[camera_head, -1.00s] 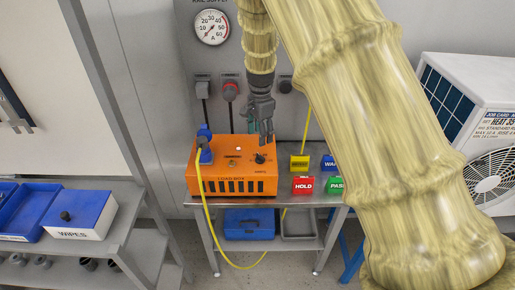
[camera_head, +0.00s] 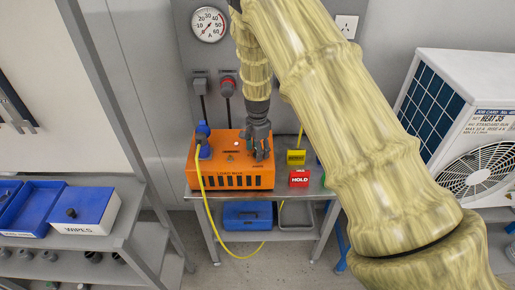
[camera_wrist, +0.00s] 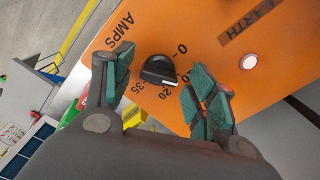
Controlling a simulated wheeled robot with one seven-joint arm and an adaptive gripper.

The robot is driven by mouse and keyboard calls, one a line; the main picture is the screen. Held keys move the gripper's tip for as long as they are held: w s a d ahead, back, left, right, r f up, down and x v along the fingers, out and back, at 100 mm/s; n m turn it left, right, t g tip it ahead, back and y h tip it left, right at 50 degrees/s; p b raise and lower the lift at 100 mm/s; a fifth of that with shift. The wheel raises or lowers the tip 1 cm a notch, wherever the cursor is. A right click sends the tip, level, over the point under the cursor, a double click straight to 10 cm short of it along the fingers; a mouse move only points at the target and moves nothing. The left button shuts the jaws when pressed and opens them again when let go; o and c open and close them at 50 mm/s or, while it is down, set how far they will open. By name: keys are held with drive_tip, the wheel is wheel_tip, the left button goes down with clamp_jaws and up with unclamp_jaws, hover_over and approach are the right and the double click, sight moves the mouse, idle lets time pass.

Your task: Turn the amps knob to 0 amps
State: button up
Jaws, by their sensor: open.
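The amps knob (camera_wrist: 158,70) is a black knob on the orange load box (camera_head: 232,181). In the wrist view it lies between my open gripper's (camera_wrist: 161,72) green-padded fingers, with a visible gap on both sides. The scale near it reads 0, 10, 20 and 35 beside the word AMPS. The knob's white mark seems to point toward 20. In the head view my gripper (camera_head: 257,152) is over the right part of the box top and hides the knob. Whether the fingertips reach down to the knob's height I cannot tell.
A blue plug (camera_head: 203,140) with a yellow cable stands at the box's left. A yellow block (camera_head: 296,157) and a red HOLD block (camera_head: 299,178) sit right of the box. A dial gauge (camera_head: 208,24) hangs on the panel behind. A round white light (camera_wrist: 249,62) is on the box.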

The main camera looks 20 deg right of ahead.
drive_tip(key=shift+s+f, duration=0.1)
drive_tip(key=shift+f, duration=0.05)
drive_tip(key=c, duration=1)
drive_tip(key=shift+n, duration=0.3)
drive_tip(key=n+b, duration=0.3)
drive_tip(key=n, duration=0.2)
drive_tip(key=n+b, duration=0.1)
drive_tip(key=n, duration=0.5)
drive_tip(key=shift+b, duration=0.3)
drive_tip(key=shift+n, duration=0.3)
drive_tip(key=o, duration=1)
